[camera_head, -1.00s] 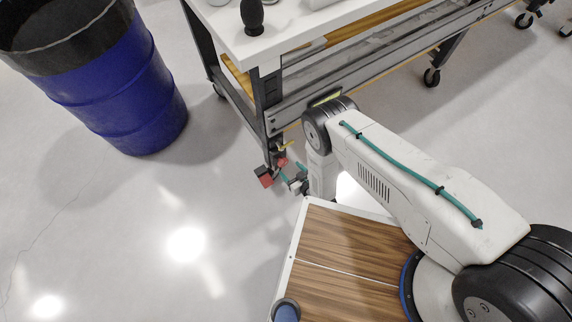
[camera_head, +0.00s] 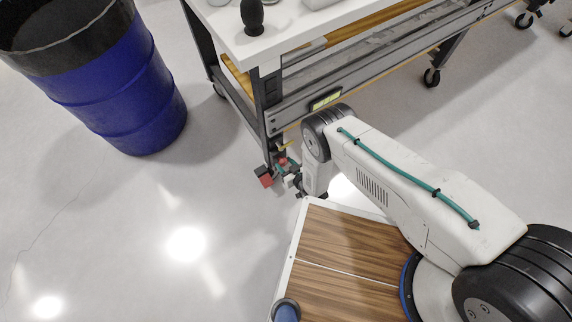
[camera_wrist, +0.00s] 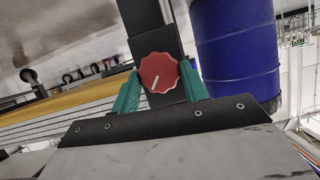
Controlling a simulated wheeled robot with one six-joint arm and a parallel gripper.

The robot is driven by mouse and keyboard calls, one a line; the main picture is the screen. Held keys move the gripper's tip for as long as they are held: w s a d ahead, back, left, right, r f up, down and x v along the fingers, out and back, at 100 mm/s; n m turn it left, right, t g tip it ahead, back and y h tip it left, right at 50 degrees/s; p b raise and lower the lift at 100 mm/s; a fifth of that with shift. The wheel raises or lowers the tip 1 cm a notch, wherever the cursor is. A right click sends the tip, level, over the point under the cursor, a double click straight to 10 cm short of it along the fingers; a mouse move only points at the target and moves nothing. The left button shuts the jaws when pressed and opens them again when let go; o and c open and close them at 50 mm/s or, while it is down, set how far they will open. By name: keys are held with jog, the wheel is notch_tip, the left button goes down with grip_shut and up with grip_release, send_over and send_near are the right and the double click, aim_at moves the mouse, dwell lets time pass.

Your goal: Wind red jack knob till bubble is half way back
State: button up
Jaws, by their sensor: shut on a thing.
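The red jack knob (camera_wrist: 158,73) sits in front of the dark table leg in the wrist view, with a white pointer line slanting down to the left. My gripper (camera_wrist: 160,88) has its two teal fingers on either side of the knob, shut on it. In the head view the gripper (camera_head: 288,171) is small at the foot of the near table leg, beside the red parts there. A yellow-green bubble level (camera_head: 326,100) is on the table's side rail, just above my wrist. Its bubble is too small to read.
A blue barrel (camera_head: 125,95) stands left of the table; it also shows in the wrist view (camera_wrist: 237,50). The white tabletop (camera_head: 300,32) with a black-handled object (camera_head: 252,17) is above the leg. Open floor (camera_head: 150,220) lies to the left.

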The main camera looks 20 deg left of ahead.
jog(key=m, duration=0.1)
jog(key=m+g+y, duration=0.1)
jog(key=shift+w+d+m+g+y, duration=0.1)
jog(key=shift+d+m+g+y, duration=0.05)
jog(key=shift+m+g+y, duration=0.2)
jog(key=shift+w+f+m+g+y, duration=0.1)
jog(key=shift+m+g+y, duration=0.25)
jog(key=shift+m, duration=0.5)
jog(key=shift+f+m+g+y, duration=0.1)
jog(key=shift+m+y, duration=0.4)
jog(key=shift+m, duration=0.3)
jog(key=o, duration=1)
jog(key=shift+d, duration=0.1)
jog(key=shift+v, duration=3.85)
